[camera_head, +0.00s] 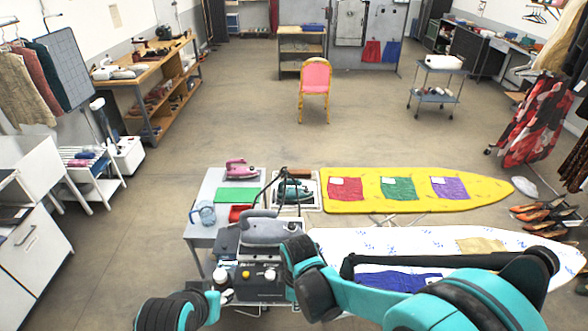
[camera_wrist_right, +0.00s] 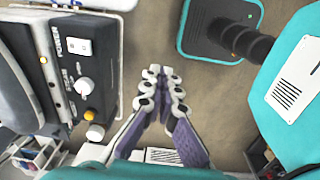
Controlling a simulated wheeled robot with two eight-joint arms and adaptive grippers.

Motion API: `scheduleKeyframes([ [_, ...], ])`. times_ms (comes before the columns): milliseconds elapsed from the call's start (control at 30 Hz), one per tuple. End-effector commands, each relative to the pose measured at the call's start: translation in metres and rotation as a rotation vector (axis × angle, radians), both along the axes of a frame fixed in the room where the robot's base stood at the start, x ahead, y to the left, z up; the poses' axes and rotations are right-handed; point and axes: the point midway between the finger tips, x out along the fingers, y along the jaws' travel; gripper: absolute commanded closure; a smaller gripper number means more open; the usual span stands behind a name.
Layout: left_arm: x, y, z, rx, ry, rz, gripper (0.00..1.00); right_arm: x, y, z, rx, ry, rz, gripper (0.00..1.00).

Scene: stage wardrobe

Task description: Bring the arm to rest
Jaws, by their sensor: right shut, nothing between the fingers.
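My right arm (camera_head: 375,297) is teal and black and crosses the lower right of the head view, in front of the ironing boards. My right gripper (camera_head: 226,296) shows only as small pale finger parts by the lower left corner of the grey steam station (camera_head: 245,293). In the right wrist view the right gripper (camera_wrist_right: 163,75) is shut and empty, its fingertips together above bare floor. The station's front with its knobs (camera_wrist_right: 83,87) stands left of the fingers, apart from them. My left gripper cannot be made out.
An iron (camera_head: 265,230) rests on the steam station. Beside it is a table with a jug (camera_head: 203,213) and a pink iron (camera_head: 241,169). A yellow ironing board (camera_head: 410,205) and a white patterned one (camera_head: 345,240) lie right. Floor beyond is clear up to a pink chair (camera_head: 315,76).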

Motion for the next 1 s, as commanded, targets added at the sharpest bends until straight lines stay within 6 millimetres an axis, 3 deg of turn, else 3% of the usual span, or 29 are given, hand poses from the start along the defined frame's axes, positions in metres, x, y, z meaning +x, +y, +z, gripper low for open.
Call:
scheduleKeyframes([
  [267,0.001,0.000,-0.029,0.000,0.000,0.000,0.60,0.003,-0.020,-0.004,0.031,-0.055,-0.159,1.00],
  [467,0.001,0.000,-0.061,0.000,0.000,0.000,0.60,0.002,-0.044,-0.008,0.076,-0.122,-0.353,1.00],
  [667,0.001,0.000,-0.113,0.000,0.000,0.000,0.60,-0.008,-0.084,-0.023,0.160,-0.223,-0.663,1.00],
  [800,0.002,0.000,-0.160,0.000,0.000,0.000,0.60,-0.022,-0.118,-0.044,0.258,-0.317,-0.950,1.00],
  [1000,0.002,0.000,-0.208,0.000,0.000,0.000,0.60,-0.042,-0.155,-0.070,0.400,-0.423,-1.282,1.00],
])
